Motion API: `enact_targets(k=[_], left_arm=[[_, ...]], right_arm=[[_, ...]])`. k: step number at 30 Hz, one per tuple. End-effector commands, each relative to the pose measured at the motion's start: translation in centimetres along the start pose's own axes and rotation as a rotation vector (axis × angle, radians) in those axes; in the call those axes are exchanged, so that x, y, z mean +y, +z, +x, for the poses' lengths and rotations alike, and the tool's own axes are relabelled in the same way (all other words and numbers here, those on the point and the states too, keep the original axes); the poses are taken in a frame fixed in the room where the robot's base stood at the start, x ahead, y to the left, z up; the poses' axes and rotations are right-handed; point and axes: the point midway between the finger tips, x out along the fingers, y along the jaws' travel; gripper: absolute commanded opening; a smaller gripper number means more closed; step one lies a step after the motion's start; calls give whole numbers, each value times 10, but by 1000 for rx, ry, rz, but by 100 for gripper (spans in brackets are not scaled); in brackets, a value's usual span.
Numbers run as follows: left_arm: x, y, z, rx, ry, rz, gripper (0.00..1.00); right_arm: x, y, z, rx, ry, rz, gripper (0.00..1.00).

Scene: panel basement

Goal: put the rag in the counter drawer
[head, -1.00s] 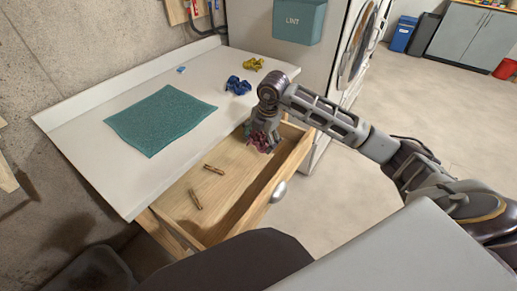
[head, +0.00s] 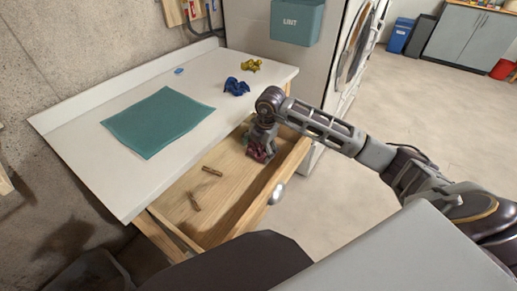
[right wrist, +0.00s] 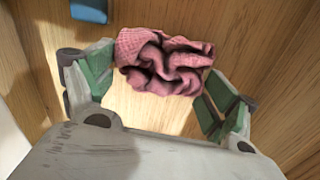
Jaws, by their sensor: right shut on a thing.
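The counter drawer (head: 246,216) is pulled open under the white counter, with its round knob on the front. My right gripper (head: 261,149) reaches down into the far end of the drawer. It is shut on a crumpled pink rag (right wrist: 165,62), which sits between the green-padded fingers in the right wrist view. In the head view the rag (head: 262,155) shows as a small dark pink patch below the fingers, mostly hidden by them. It is inside the drawer, close to the wooden bottom; I cannot tell whether it touches. My left gripper is out of view.
Two brown wooden pieces (head: 212,171) (head: 194,200) lie in the drawer. A teal mat (head: 158,121), a crumpled blue thing (head: 236,86) and a yellow one (head: 251,65) lie on the counter (head: 90,155). A blue object (right wrist: 90,10) shows at the right wrist view's top edge.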

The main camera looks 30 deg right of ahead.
Motion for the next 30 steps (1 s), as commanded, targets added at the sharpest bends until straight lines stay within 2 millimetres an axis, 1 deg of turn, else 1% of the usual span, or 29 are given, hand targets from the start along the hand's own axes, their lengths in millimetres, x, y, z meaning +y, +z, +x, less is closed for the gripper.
enact_targets(k=[11,12,14,21,30], left_arm=[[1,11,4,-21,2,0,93],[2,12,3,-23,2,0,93],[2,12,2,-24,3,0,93],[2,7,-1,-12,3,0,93],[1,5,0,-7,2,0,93]], right_arm=[[0,0,1,0,0,0,70],[0,0,1,0,0,0,92],[0,0,1,0,0,0,99],[0,0,1,0,0,0,100],[0,0,-1,0,0,0,100]])
